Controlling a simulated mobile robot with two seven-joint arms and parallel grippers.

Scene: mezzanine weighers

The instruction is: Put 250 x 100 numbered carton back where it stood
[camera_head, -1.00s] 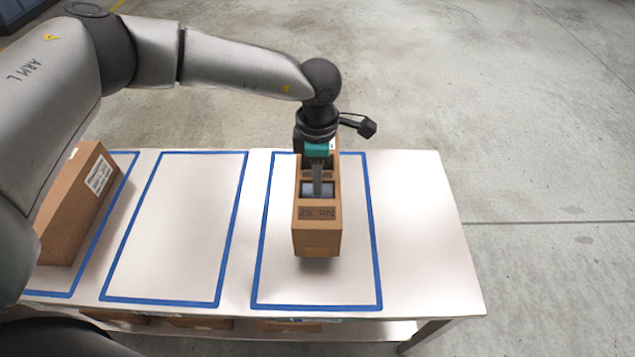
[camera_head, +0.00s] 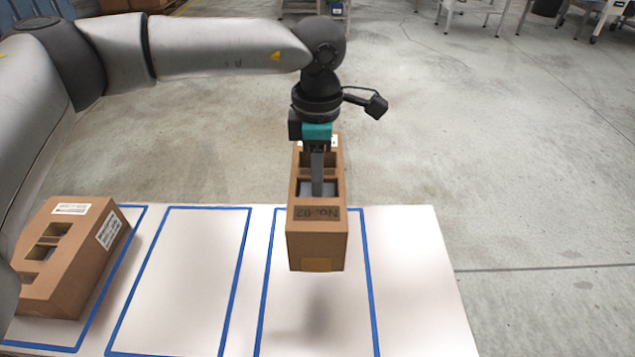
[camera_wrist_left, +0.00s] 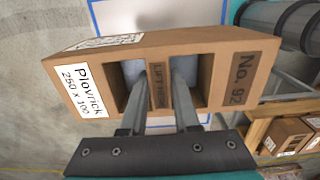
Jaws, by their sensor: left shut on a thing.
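The 250 x 100 numbered carton (camera_head: 316,243) is brown, marked No. 92. It hangs upright above the right blue-outlined rectangle (camera_head: 371,300), clear of the table, its shadow below. My left gripper (camera_head: 317,188) is shut on the middle bar between its two top openings. In the left wrist view the carton (camera_wrist_left: 225,75) shows a white label reading Plovrick 250 x 100, and my left gripper's fingers (camera_wrist_left: 157,85) straddle the bar marked LIFT HERE. My right gripper is not in view.
Another brown carton (camera_head: 75,275) lies over the left rectangle on the white table (camera_head: 415,270). The middle rectangle (camera_head: 238,270) is empty. Cartons (camera_wrist_left: 287,135) show at the right of the left wrist view. Open concrete floor lies behind and right of the table.

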